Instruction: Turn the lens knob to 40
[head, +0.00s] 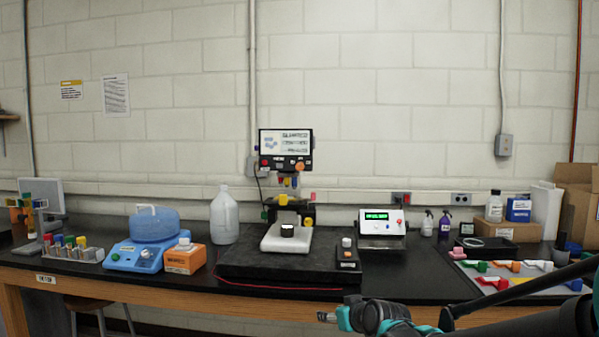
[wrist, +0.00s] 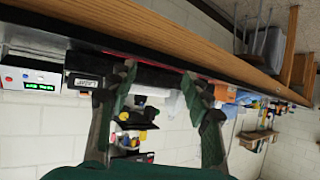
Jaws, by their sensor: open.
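A microscope-like instrument (head: 285,207) with a screen (head: 286,151) on top stands on a black slab at the middle of the bench. It has several coloured knobs below the screen and a yellow knob (head: 309,222) on its right side. I cannot tell which is the lens knob, and no number on a knob is readable. My gripper (head: 335,318) is low in front of the bench, right of the instrument and well apart from it. In the wrist view my gripper (wrist: 160,78) is open and empty, and the instrument (wrist: 136,122) shows small, upside down, beyond the fingers.
A small black box (head: 347,257) and a white device with a green display (head: 381,223) stand right of the instrument. A blue-lidded device (head: 152,224), an orange box (head: 184,259) and a jug (head: 224,217) stand left. Coloured clips lie on a mat (head: 525,272).

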